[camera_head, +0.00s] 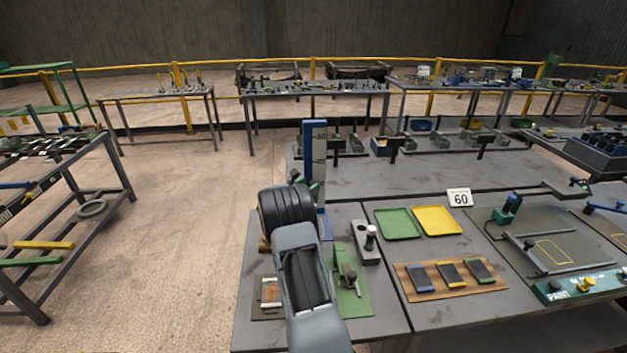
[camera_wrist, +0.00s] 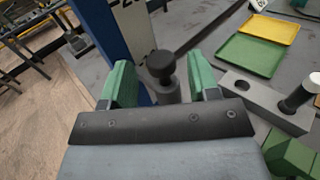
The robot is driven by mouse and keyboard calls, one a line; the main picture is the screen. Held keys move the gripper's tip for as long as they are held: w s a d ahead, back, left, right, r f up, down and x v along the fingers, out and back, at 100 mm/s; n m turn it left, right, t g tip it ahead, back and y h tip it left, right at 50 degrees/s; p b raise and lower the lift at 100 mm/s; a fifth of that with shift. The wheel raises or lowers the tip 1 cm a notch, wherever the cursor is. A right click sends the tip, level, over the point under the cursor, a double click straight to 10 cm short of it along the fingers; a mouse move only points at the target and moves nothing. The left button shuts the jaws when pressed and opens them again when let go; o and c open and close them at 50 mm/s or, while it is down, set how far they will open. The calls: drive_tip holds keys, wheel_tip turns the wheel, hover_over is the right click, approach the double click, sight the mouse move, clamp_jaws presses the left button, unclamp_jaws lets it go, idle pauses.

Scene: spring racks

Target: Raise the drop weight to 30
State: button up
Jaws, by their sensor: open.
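My gripper (camera_wrist: 160,82) is open, with one green finger on each side of the weight and knob; I cannot tell if either touches. The blue post (camera_wrist: 100,25) has a white scale strip (camera_wrist: 132,28) with only part of a numeral readable. In the head view the post (camera_head: 308,145) rises upright behind my wrist. The weight is not clearly seen there, and its height on the scale cannot be read.
Open floor lies left.

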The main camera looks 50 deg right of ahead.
sight(311, 183)
drive_tip(key=shift+w+d+p, duration=0.15)
drive_tip(key=shift+d+p, duration=0.15)
drive_tip(key=shift+d, duration=1.3)
clamp_jaws()
